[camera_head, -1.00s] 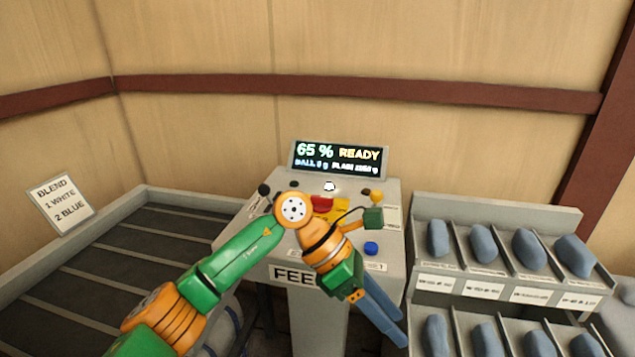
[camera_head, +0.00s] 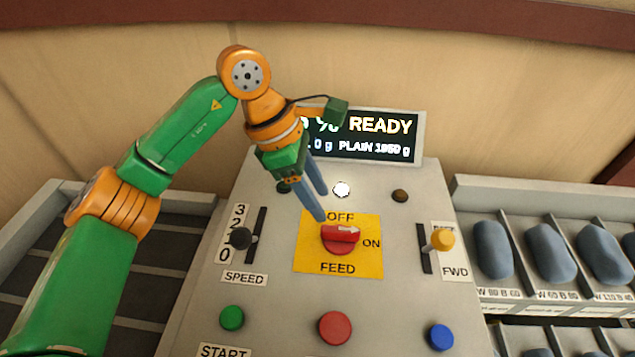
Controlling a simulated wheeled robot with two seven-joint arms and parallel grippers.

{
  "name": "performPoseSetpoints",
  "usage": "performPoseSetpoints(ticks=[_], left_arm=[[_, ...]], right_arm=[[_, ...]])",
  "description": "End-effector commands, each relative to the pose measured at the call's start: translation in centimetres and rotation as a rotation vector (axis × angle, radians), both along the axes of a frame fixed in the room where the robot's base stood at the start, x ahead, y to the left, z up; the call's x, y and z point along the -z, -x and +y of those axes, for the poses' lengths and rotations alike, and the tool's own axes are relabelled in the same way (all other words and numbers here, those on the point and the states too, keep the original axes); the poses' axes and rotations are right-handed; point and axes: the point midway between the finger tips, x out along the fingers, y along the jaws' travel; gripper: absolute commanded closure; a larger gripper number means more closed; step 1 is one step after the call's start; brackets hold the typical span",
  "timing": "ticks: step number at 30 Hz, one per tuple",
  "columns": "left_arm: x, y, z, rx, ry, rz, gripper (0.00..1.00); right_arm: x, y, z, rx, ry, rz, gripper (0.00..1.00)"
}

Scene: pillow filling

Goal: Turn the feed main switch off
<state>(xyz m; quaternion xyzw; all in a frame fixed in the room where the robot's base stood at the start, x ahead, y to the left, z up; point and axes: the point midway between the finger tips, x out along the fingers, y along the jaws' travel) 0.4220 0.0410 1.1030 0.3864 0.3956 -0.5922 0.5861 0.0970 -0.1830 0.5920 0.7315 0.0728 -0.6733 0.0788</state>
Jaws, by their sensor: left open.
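The feed main switch (camera_head: 341,234) is a red rotary knob on a yellow plate (camera_head: 312,256) in the middle of the sloped grey panel. The fingers are open and empty. The tip of the longer-showing finger is just above and left of the knob; I cannot tell whether it touches the panel. My right gripper is not in view.
A black speed lever (camera_head: 240,238) stands left of the plate and a yellow lever (camera_head: 442,240) right of it. Green (camera_head: 232,317), red (camera_head: 335,328) and blue (camera_head: 440,337) buttons lie below. The display (camera_head: 378,135) reads READY. Racks of blue-grey pillows (camera_head: 492,250) stand right.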

Motion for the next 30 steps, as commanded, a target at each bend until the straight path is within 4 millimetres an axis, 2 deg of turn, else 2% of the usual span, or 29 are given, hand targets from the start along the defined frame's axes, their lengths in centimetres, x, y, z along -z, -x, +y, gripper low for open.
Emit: performPoseSetpoints(ticks=[3,12,15,21,27,30], left_arm=[[0.7,0.1,-0.4,0.002,0.001,0.004,0.47],[5.7,0.1,-2.5,0.001,0.001,0.004,0.47],[6.4,0.2,-2.8,0.0,0.001,0.003,0.47],[6.6,0.1,-2.8,0.0,0.001,0.001,0.47],[6.5,0.1,-2.8,0.0,0.001,0.001,1.0],[6.5,0.2,-2.8,0.001,0.002,0.002,1.0]], right_arm=[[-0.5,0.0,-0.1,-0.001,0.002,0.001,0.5],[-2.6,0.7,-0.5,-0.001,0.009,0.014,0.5],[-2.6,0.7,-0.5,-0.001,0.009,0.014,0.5],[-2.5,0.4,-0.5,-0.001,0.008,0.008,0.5],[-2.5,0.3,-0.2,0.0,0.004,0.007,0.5],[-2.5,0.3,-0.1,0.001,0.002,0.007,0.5]])
